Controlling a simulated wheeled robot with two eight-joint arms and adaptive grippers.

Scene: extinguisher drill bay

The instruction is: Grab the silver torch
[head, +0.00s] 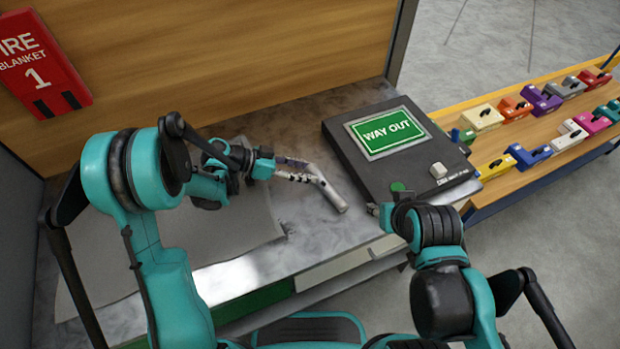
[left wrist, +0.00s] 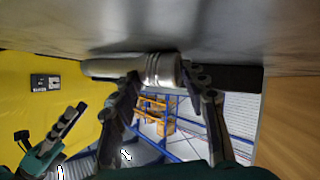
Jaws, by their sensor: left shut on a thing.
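The silver torch (head: 333,195) lies on the grey bench top, left of the dark box. My left gripper (head: 303,172) reaches over it from the left and is shut on it. In the left wrist view the torch (left wrist: 110,68) runs across between the two fingers of my left gripper (left wrist: 160,85), close against the grey surface. My right gripper (head: 380,209) is by the front left corner of the dark box, mostly hidden by its own arm. It also shows at the left of the left wrist view (left wrist: 68,122), too small to tell its jaws.
A dark box (head: 357,155) with a green WAY OUT sign (head: 388,132) stands right of the torch. A grey sheet (head: 255,220) lies under my left arm. A red fire blanket case (head: 38,62) hangs on the wooden panel. A rack (head: 530,185) of coloured blocks stands at right.

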